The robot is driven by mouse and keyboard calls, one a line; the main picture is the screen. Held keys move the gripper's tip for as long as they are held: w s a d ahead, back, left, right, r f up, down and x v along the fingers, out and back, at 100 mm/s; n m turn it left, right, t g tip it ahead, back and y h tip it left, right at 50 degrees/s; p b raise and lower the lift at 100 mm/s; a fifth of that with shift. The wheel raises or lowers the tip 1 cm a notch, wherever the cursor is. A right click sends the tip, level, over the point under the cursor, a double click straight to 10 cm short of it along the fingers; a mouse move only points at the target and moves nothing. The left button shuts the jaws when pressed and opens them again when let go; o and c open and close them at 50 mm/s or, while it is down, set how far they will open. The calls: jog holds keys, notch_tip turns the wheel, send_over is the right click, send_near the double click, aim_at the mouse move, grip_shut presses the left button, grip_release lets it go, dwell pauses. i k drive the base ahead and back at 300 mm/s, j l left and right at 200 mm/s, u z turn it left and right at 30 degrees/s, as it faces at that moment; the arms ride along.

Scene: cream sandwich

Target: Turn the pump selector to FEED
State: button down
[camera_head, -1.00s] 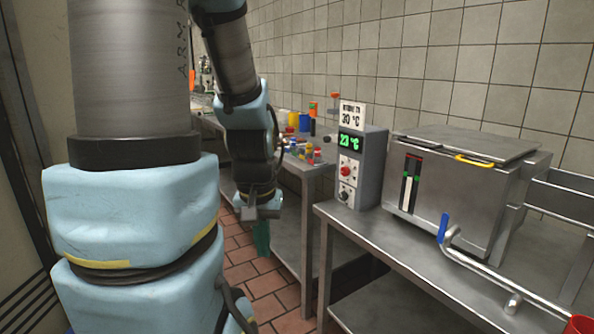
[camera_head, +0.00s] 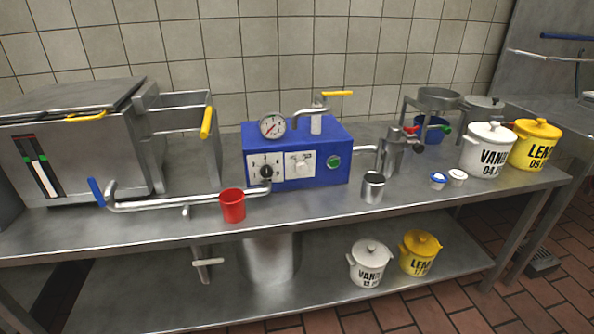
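The pump is a blue box (camera_head: 318,140) on the steel bench, with a round pressure gauge (camera_head: 272,125) and a yellow-handled valve (camera_head: 330,95) on top. Its front carries a white plate with a black rotary knob (camera_head: 266,171), a second plate with a pale knob (camera_head: 302,168), and a green button (camera_head: 333,161). The plate lettering is too small to read, so I cannot tell which knob is the selector or where it points. My gripper is not in view.
A red cup (camera_head: 232,205) and a steel cup (camera_head: 373,187) stand in front of the pump. A pipe with a blue handle (camera_head: 97,192) runs along the bench from the steel tank (camera_head: 75,150). Labelled pots (camera_head: 486,150) stand at right; more sit on the lower shelf.

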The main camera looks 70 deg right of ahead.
aim_at(302, 168)
jog(key=l+z, duration=0.1)
jog(key=z, duration=0.25)
jog(key=k+l+z, duration=0.1)
jog(key=z, duration=0.25)
jog(key=l+z, duration=0.15)
jog(key=z, duration=0.25)
jog(key=k, duration=0.05)
